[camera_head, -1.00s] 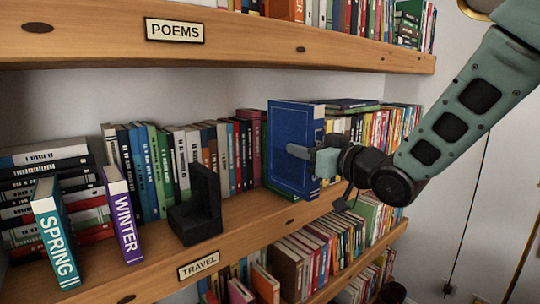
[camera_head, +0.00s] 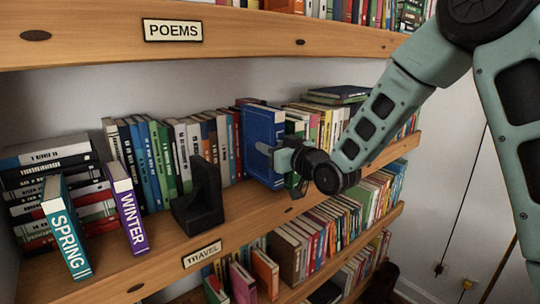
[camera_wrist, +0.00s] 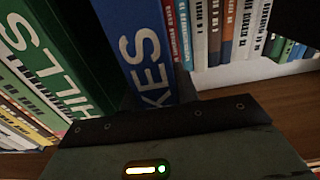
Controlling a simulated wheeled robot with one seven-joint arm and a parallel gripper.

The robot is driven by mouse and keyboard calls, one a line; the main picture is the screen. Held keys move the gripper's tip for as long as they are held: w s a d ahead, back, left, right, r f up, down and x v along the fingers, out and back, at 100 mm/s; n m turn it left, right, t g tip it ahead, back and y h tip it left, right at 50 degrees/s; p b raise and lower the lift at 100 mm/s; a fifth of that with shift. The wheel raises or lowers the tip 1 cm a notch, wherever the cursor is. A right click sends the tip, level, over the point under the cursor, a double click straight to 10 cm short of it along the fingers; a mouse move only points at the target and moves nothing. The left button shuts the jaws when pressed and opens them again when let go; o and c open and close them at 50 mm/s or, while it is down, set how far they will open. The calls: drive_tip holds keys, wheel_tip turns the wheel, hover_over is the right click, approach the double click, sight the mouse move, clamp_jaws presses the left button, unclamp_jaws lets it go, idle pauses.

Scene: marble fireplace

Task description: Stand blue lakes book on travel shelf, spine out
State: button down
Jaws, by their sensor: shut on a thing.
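The blue lakes book (camera_head: 260,132) is upright in the row on the travel shelf (camera_head: 165,250), to the right of the black bookend. Its broad blue cover faces left of my arm in the head view. In the wrist view, its spine (camera_wrist: 138,40) faces my gripper, with the white letters "KES" showing. My gripper (camera_head: 272,154) is shut on the book's outer edge. Whether the book's foot touches the board is hard to tell. A green book (camera_wrist: 45,60) lettered "HILLS" stands close beside it. The TRAVEL label (camera_head: 201,254) is on the shelf edge.
The black bookend (camera_head: 202,200) stands on the board, left of the blue book. The WINTER book (camera_head: 128,208) and SPRING book (camera_head: 66,230) stand further left, near the front edge. Packed books fill the back row. The poems shelf (camera_head: 270,38) hangs above.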

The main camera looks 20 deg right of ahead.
wheel_tip(320, 180, down, 2)
drive_tip(key=shift+p, duration=0.45)
drive_tip(key=shift+w+f+p, duration=0.15)
drive_tip(key=shift+f+p, duration=0.25)
drive_tip(key=shift+p, duration=0.05)
drive_tip(key=shift+f, duration=0.1)
drive_tip(key=shift+f+b, duration=0.25)
drive_tip(key=shift+b, duration=0.1)
drive_tip(key=c, duration=1)
unclamp_jaws()
drive_tip(key=shift+c, duration=0.2)
drive_tip(key=shift+r, duration=0.1)
